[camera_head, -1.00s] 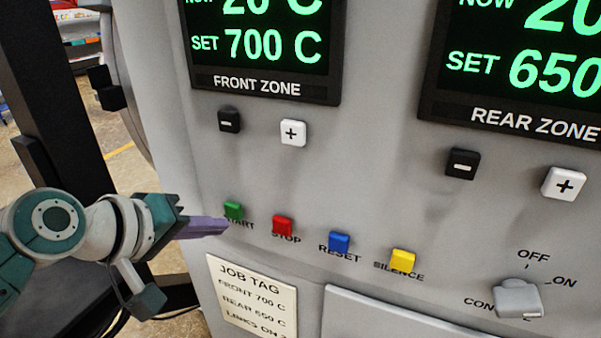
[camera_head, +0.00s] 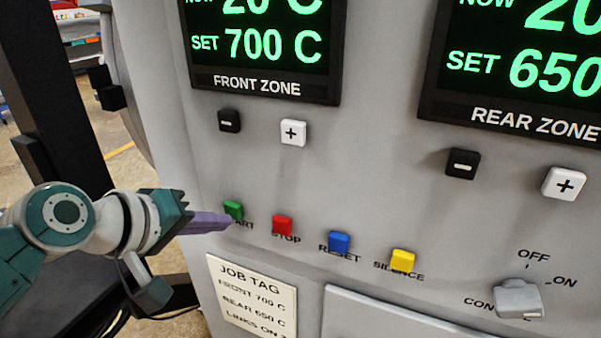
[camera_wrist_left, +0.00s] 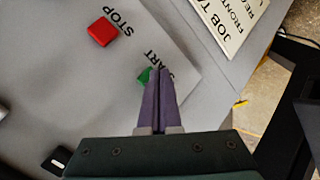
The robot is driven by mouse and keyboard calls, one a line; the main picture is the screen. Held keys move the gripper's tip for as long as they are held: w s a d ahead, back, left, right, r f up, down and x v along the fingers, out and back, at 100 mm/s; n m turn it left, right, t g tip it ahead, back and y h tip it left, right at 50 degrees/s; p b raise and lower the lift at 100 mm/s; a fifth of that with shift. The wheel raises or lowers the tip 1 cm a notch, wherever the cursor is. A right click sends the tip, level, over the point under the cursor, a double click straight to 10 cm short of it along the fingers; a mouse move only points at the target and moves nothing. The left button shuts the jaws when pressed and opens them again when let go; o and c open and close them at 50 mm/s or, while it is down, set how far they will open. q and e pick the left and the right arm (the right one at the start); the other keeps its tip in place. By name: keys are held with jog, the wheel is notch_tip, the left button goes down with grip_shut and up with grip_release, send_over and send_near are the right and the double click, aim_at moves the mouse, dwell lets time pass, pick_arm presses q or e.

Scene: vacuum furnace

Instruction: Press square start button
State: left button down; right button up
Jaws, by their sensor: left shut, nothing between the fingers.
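The green square START button (camera_head: 233,209) sits at the left end of a row of buttons on the grey furnace panel. In the left wrist view the START button (camera_wrist_left: 145,75) is partly hidden behind my fingertips. My left gripper (camera_head: 226,222) is shut and empty, its purple fingers pointing right at the panel. Its tips overlap the lower left of the button and part of the START label. In the left wrist view the closed fingertips (camera_wrist_left: 159,72) lie just beside the button. I cannot tell whether they touch it. My right gripper is not in view.
Right of START are the red STOP (camera_head: 282,225), blue RESET (camera_head: 339,242) and yellow SILENCE (camera_head: 402,260) buttons. A job tag (camera_head: 252,296) is below. A grey knob (camera_head: 518,298) is at lower right. Zone displays (camera_head: 262,45) and plus and minus keys are above.

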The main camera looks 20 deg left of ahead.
pick_arm(q)
jog(key=shift+w, duration=0.45)
dwell(0.7)
jog(key=shift+s, duration=0.15)
jog(key=shift+s+p, duration=0.45)
jog(key=shift+s, duration=0.3)
jog(key=shift+s, duration=0.1)
jog(key=s, duration=0.1)
jog(key=s+p, duration=0.1)
jog(key=s, duration=0.1)
jog(key=s+p, duration=0.1)
jog(key=shift+s+a, duration=0.25)
jog(key=shift+s, duration=0.15)
jog(key=shift+d, duration=0.1)
dwell(0.4)
